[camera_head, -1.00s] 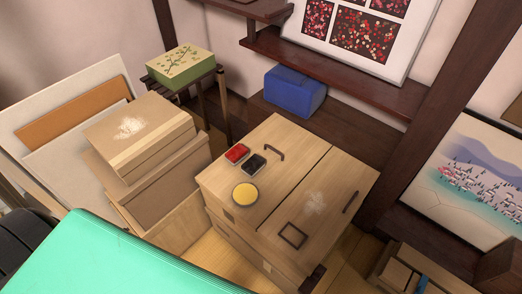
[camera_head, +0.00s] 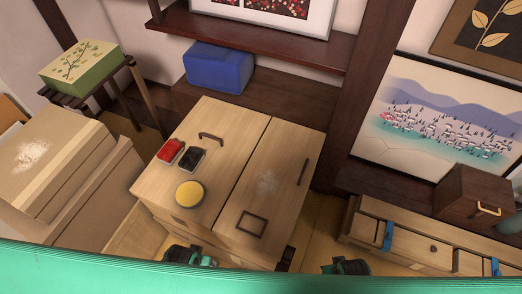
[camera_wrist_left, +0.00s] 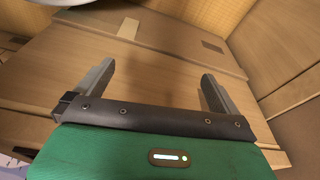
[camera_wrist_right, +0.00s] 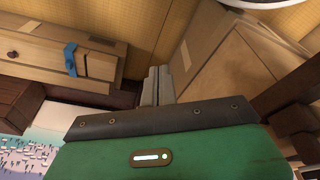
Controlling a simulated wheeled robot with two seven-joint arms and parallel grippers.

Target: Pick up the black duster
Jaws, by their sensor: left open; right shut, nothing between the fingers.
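The black duster (camera_head: 191,160) lies on top of a light wooden cabinet (camera_head: 233,160), close beside a red duster (camera_head: 170,151) and behind a round yellow thing (camera_head: 189,195). My left gripper (camera_wrist_left: 156,74) is open and empty, with wooden surfaces beyond its fingers in the left wrist view. My right gripper (camera_wrist_right: 160,74) is shut with nothing between its fingers. In the head view, dark parts of my arms show at the bottom edge, below the cabinet and apart from the duster. Neither wrist view shows the duster.
A dark square frame (camera_head: 252,222) and a pale smudge are on the cabinet's right half. Cardboard boxes (camera_head: 58,168) stand at left, a green box (camera_head: 82,62) on a stand behind. A blue box (camera_head: 219,68) sits behind the cabinet. A low drawer unit (camera_head: 400,240) stands right.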

